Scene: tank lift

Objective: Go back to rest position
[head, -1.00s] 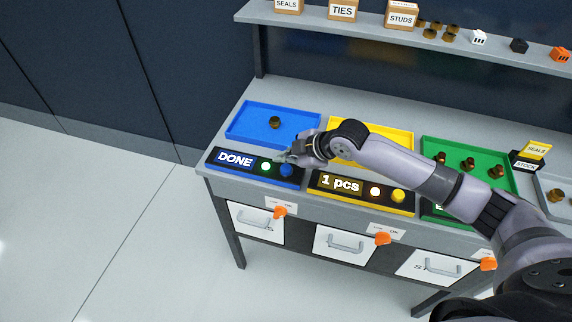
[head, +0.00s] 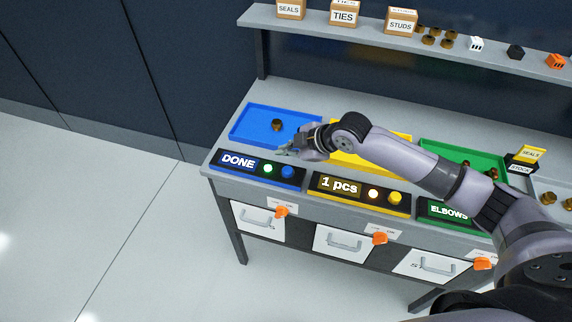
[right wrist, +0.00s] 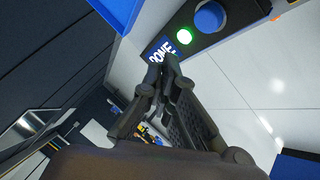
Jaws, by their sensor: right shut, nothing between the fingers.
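My right gripper (head: 286,150) is shut and empty. In the head view it hangs over the front right corner of the blue tray, just behind the blue button panel. In the right wrist view its closed fingers (right wrist: 168,75) point at the panel reading DONE (right wrist: 160,50), with a lit green lamp (right wrist: 184,36) and a blue button (right wrist: 209,17). The gripper appears apart from the blue button (head: 288,172). My left gripper is not in view.
The workbench holds a blue tray (head: 250,121) with one brown piece, a yellow tray (head: 345,160) partly behind my arm, and a green tray (head: 430,150). A shelf (head: 300,25) with boxes runs above. Floor at left is clear.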

